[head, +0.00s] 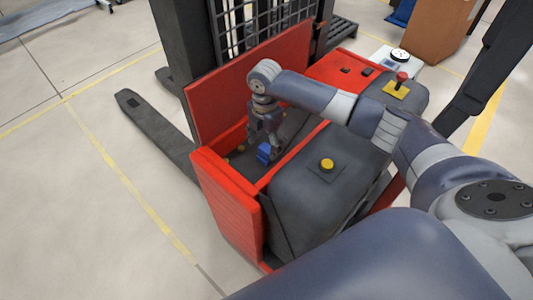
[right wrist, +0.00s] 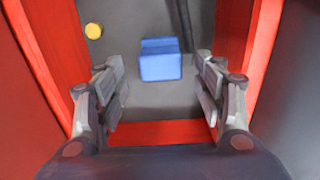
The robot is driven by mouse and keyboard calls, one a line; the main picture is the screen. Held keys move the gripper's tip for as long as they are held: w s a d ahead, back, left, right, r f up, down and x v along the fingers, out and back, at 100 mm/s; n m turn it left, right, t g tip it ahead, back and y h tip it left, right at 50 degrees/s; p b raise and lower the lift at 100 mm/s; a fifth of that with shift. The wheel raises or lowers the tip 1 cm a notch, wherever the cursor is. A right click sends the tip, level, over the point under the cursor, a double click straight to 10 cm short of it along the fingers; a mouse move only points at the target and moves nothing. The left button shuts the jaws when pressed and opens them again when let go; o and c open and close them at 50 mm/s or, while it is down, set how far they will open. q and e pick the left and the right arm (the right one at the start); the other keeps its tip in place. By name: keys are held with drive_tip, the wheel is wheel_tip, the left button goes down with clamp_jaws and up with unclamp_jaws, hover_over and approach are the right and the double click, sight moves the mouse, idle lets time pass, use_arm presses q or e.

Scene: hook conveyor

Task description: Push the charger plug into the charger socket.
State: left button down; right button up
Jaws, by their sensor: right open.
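A blue block, by its look the charger plug (head: 264,152), sits on the dark floor of the red-walled bay in the truck. It also shows in the right wrist view (right wrist: 161,62), centred beyond the fingertips. My right gripper (head: 267,139) points down into the bay, close over the blue block. In the right wrist view, its fingers (right wrist: 160,75) are spread wide to either side of the block, with nothing held between them. I cannot make out a charger socket for certain. My left gripper is not in view.
Red walls (right wrist: 45,50) stand close on both sides of the gripper. A yellow knob (right wrist: 94,31) is at the bay's far left. The truck's dark cover (head: 315,205) has a yellow button (head: 327,165). A red-topped switch (head: 402,80) stands farther right.

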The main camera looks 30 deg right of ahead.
sight(266, 148)
drive_tip(key=shift+f+p, duration=0.3)
drive_tip(key=shift+f, duration=2.3)
drive_tip(key=shift+d, duration=0.1)
drive_tip(key=c, duration=1.1)
